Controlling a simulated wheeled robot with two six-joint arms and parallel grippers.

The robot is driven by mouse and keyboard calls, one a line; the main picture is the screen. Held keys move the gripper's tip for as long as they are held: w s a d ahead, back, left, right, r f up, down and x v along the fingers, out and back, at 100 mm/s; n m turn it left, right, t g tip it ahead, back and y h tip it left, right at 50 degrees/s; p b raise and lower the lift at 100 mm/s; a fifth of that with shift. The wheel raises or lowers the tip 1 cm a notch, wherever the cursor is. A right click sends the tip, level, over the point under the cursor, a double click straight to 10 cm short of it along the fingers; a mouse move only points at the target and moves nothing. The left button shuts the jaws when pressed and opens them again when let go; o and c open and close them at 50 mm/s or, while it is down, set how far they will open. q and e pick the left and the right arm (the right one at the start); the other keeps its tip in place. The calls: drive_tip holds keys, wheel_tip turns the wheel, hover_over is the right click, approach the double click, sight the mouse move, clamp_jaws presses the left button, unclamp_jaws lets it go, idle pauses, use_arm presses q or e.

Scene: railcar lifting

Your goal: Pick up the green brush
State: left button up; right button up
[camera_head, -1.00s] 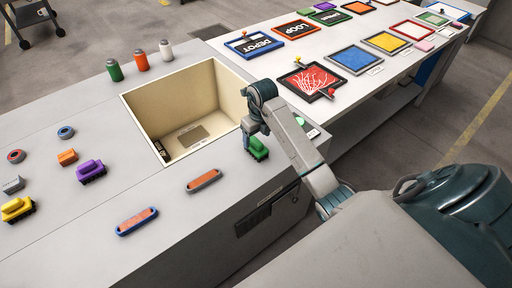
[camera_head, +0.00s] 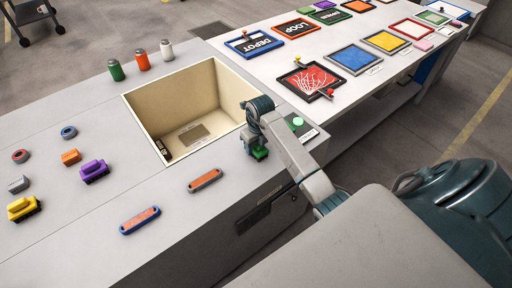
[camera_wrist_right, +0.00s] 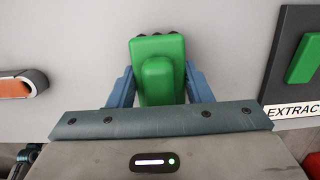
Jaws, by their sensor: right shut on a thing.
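The green brush (camera_wrist_right: 157,72) is a green block with dark bristles along its far edge, seen in the right wrist view. My right gripper (camera_wrist_right: 158,88) is shut on it, one blue finger on each side. In the head view the green brush (camera_head: 259,153) shows below my right gripper (camera_head: 256,147), just right of the sink-like bin, and is partly hidden by the fingers. I cannot tell whether it touches the counter. My left gripper is not in view.
A cream bin (camera_head: 150,93) is sunk in the counter on the left. A purple brush (camera_head: 94,171), a yellow brush (camera_head: 23,208) and an orange-blue pad (camera_head: 140,220) lie left. A green button (camera_head: 298,121) sits right of my arm.

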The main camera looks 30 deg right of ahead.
drive_tip(key=shift+r+b, duration=0.4)
drive_tip(key=shift+r, duration=0.1)
wheel_tip(320, 180, up, 2)
drive_tip(key=shift+w+r+b, duration=0.1)
drive_tip(key=shift+r+b, duration=0.1)
drive_tip(key=shift+b, duration=0.6)
drive_tip(key=s+a, duration=0.1)
drive_tip(key=s, duration=0.1)
drive_tip(key=s+b, duration=0.1)
drive_tip(key=s, duration=0.2)
drive_tip(key=s+a+b, duration=0.1)
drive_tip(key=s, duration=0.1)
drive_tip(key=shift+s+a+r, duration=0.2)
drive_tip(key=shift+s+a, duration=0.1)
drive_tip(key=shift+a, duration=0.05)
drive_tip(key=s+a, duration=0.1)
drive_tip(key=s, duration=0.1)
drive_tip(key=s+a+r+p, duration=0.1)
drive_tip(key=s, duration=0.2)
drive_tip(key=s+a, duration=0.1)
drive_tip(key=s, duration=0.1)
drive_tip(key=shift+s+r+p, duration=0.15)
drive_tip(key=shift+s+p, duration=0.15)
drive_tip(key=shift+p, duration=0.1)
drive_tip(key=o, duration=0.5)
drive_tip(key=shift+c, duration=0.2)
drive_tip(key=c, duration=0.3)
